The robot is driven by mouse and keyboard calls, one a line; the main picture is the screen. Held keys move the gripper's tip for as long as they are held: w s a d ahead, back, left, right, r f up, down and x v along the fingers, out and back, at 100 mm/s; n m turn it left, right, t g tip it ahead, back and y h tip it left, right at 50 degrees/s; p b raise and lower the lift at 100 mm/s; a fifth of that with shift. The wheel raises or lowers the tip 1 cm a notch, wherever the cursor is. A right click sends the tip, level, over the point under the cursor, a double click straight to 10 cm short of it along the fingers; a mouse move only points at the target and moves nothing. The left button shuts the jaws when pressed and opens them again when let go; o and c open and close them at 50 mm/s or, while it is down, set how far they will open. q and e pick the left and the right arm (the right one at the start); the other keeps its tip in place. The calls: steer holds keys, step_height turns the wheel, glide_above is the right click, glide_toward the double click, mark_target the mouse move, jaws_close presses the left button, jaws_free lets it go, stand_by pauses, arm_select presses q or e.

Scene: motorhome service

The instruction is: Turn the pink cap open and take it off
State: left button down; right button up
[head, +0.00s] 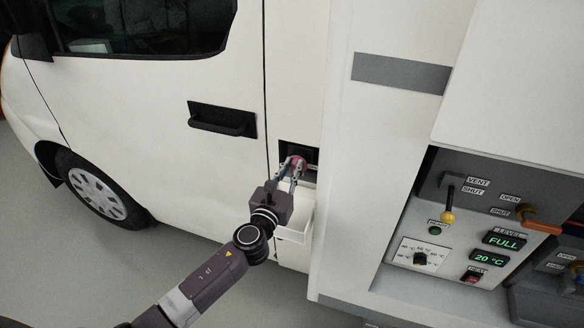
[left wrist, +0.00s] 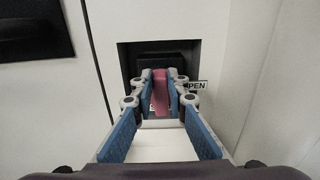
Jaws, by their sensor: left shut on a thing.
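The pink cap (head: 298,161) sits in a dark square recess in the white side of the motorhome. In the left wrist view the cap's pink grip bar (left wrist: 161,92) stands upright between the fingers. My left gripper (head: 292,168) is shut on the cap, and its blue-padded fingers (left wrist: 160,90) lie on either side of the bar. Part of the cap is hidden behind the fingers. A label (left wrist: 195,86) ending in "PEN" shows right of the cap, partly covered. My right gripper is not in view.
A black door handle (head: 222,122) is to the left. A service panel with levers, a knob (head: 420,259) and displays (head: 505,240) is to the right. The grey floor at lower left is clear.

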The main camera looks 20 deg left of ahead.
arm_select(q)
steer(key=shift+a+f+n+b, duration=0.25)
steer(key=shift+n+b, duration=0.3)
steer(key=shift+n, duration=0.55)
steer(key=n, duration=0.2)
steer(key=a+n+b, duration=0.1)
steer(key=n, duration=0.1)
steer(key=shift+n, duration=0.3)
steer(key=n, duration=0.2)
steer(key=f+n+b, duration=0.1)
steer(key=n, duration=0.4)
steer(key=shift+a+f, duration=0.15)
steer(key=shift+a, duration=0.25)
